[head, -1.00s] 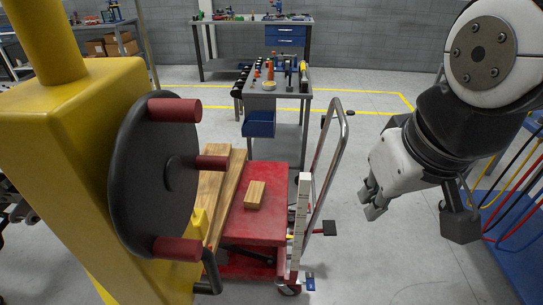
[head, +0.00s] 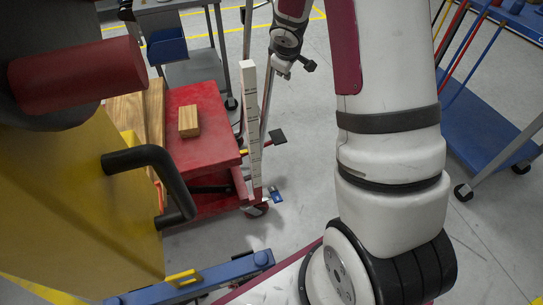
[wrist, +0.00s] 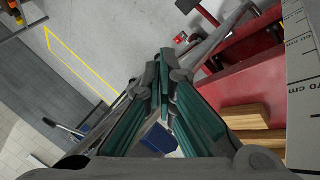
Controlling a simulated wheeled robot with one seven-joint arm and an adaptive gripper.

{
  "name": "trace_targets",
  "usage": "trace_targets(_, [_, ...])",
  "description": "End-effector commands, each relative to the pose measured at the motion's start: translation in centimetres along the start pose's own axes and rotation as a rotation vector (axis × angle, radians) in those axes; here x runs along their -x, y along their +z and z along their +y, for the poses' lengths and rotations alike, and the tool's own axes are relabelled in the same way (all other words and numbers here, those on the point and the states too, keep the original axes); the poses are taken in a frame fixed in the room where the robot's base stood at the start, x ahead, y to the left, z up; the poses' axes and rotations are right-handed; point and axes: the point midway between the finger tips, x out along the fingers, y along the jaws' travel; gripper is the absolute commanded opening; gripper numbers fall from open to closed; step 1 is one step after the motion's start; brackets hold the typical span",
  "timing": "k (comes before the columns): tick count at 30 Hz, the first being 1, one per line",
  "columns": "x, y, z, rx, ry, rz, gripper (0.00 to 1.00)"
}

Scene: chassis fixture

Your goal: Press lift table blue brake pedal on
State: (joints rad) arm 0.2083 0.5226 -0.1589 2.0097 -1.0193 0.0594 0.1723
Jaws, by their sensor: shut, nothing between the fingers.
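The blue brake pedal (head: 276,196) is a small tab low by the floor, beside the caster at the near right corner of the red lift table (head: 205,110). In the head view it is uncovered. My gripper (head: 283,70) is beyond and above it, near the lift table's push handle and apart from the pedal. In the wrist view my gripper (wrist: 163,62) has its green-padded fingers together with nothing between them. The lift table's red top (wrist: 245,90) fills the right side there. I cannot make out the blue pedal in the wrist view.
A white measuring post (head: 251,120) stands at the table's corner, with a black pedal (head: 277,136) beside it. A wooden block (head: 189,121) lies on the red top. A blue cart (head: 480,125) is at right. Grey floor between is clear.

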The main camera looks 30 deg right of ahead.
Motion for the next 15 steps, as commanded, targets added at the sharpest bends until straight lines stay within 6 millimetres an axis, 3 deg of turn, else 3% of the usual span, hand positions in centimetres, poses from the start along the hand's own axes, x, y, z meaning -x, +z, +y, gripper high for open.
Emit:
trace_targets(1, [-4.0, 0.7, -1.4, 0.036, -0.026, 0.000, 0.00])
trace_targets(5, [-11.3, 2.3, -4.4, 0.123, -0.094, 0.022, 0.00])
trace_targets(8, [-17.2, 4.3, -7.7, 0.192, -0.167, 0.040, 0.00])
trace_targets(12, [-25.0, 8.1, -13.8, 0.284, -0.299, 0.069, 0.00])
trace_targets(15, [-29.4, 11.2, -18.6, 0.337, -0.403, 0.091, 0.00])
